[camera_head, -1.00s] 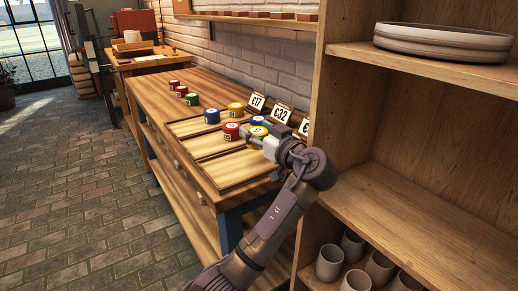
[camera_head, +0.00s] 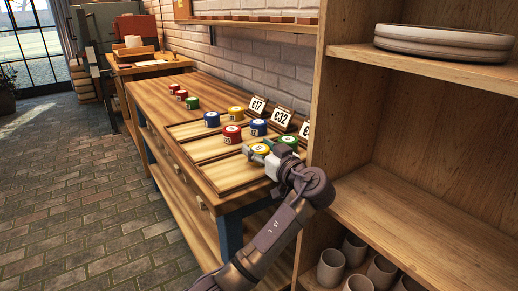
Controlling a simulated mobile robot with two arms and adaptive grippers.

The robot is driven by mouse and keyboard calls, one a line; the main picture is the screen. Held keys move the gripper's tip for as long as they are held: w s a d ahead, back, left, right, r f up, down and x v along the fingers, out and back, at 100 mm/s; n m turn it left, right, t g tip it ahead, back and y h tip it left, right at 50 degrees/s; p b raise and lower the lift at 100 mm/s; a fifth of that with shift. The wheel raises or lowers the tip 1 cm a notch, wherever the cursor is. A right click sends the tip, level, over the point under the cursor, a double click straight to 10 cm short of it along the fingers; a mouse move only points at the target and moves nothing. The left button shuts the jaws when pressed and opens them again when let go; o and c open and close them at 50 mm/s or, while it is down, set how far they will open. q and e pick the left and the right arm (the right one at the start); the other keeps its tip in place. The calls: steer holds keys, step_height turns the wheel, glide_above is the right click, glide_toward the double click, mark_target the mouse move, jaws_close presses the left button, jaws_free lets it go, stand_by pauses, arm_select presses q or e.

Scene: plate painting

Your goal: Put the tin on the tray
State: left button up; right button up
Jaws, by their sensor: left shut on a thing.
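A yellow tin (camera_head: 261,149) with a white lid is between the fingers of my left gripper (camera_head: 262,154), which is shut on it. The tin is over the nearest wooden tray (camera_head: 235,173); I cannot tell whether it touches the tray. A green tin (camera_head: 289,142) is just behind and right of the gripper, partly hidden by it. The middle tray (camera_head: 207,149) has a red tin (camera_head: 232,135) and a blue tin (camera_head: 259,128). The far tray (camera_head: 188,129) has a blue tin (camera_head: 212,119) and a yellow tin (camera_head: 236,113). My right gripper is not in view.
Price cards (camera_head: 282,118) stand along the wall behind the trays. Two red tins and a green tin (camera_head: 192,103) are on the bare bench farther off. A tall shelf unit (camera_head: 313,120) with cups (camera_head: 331,267) and a dish (camera_head: 443,43) rises close on the right.

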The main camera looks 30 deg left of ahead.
arm_select(q)
steer(key=o, duration=1)
steer(key=shift+c, duration=0.2)
steer(key=v, duration=0.6)
steer(key=shift+d+r+p, duration=0.1)
steer(key=shift+p, duration=0.25)
steer(key=shift+s+d, duration=0.3)
steer(key=shift+d, duration=0.4)
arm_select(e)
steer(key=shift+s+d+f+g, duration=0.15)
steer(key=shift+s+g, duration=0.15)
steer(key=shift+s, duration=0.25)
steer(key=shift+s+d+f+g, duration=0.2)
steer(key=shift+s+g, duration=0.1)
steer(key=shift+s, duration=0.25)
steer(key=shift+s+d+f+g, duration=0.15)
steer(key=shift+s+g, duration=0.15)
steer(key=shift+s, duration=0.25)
